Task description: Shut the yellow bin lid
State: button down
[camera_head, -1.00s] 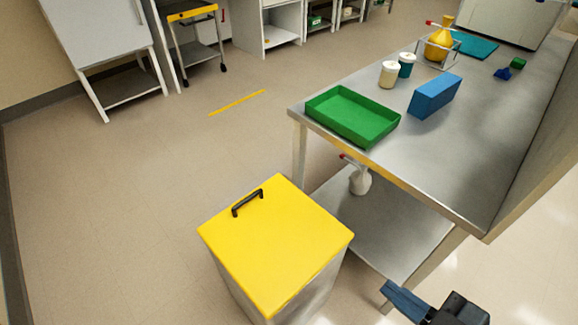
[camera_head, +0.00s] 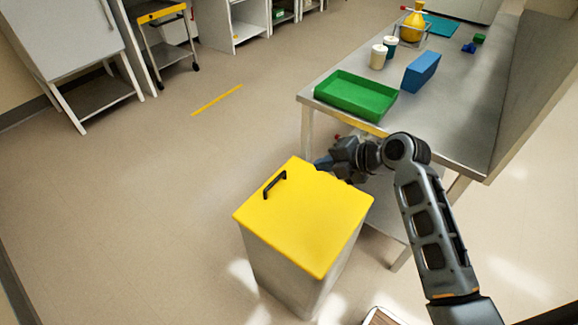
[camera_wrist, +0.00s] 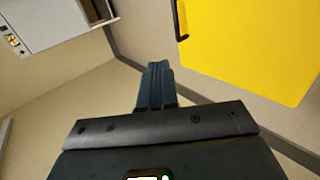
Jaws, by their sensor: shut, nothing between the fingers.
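The yellow bin lid (camera_head: 305,218) lies flat across the top of the grey bin (camera_head: 290,272), with no gap visible between them in the head view. A black handle (camera_head: 274,184) stands near the lid's far left edge. My gripper (camera_head: 322,163) is just beyond the lid's far edge in the head view, partly hidden by my own wrist. In the wrist view my gripper (camera_wrist: 157,70) has its blue fingers together with nothing between them. The yellow lid (camera_wrist: 250,45) fills the upper right there, apart from the fingers, with its handle (camera_wrist: 180,20) at its left edge.
A steel bench (camera_head: 455,110) stands to the right, with a green tray (camera_head: 352,96), a blue box (camera_head: 421,71) and two small jars on it. My arm reaches between bench and bin. The floor (camera_head: 130,200) left of the bin is clear.

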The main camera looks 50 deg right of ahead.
jog(key=p, duration=0.1)
send_near(276, 181)
jog(key=w+r, duration=0.2)
jog(key=r, duration=0.1)
jog(key=shift+w+r, duration=0.15)
jog(key=shift+w, duration=0.15)
jog(key=w+f+b, duration=0.1)
jog(key=f, duration=0.1)
jog(key=w+f+g+b, duration=0.1)
jog(key=f+b, duration=0.1)
jog(key=w+f+g+b, duration=0.1)
jog(key=f, duration=0.2)
jog(key=shift+w+b, duration=0.1)
jog(key=shift+b, duration=0.25)
jog(key=shift+w+a+f+b, duration=0.1)
jog(key=shift+w+f+b, duration=0.05)
jog(key=shift+f+b, duration=0.4)
jog(key=shift+r, duration=0.2)
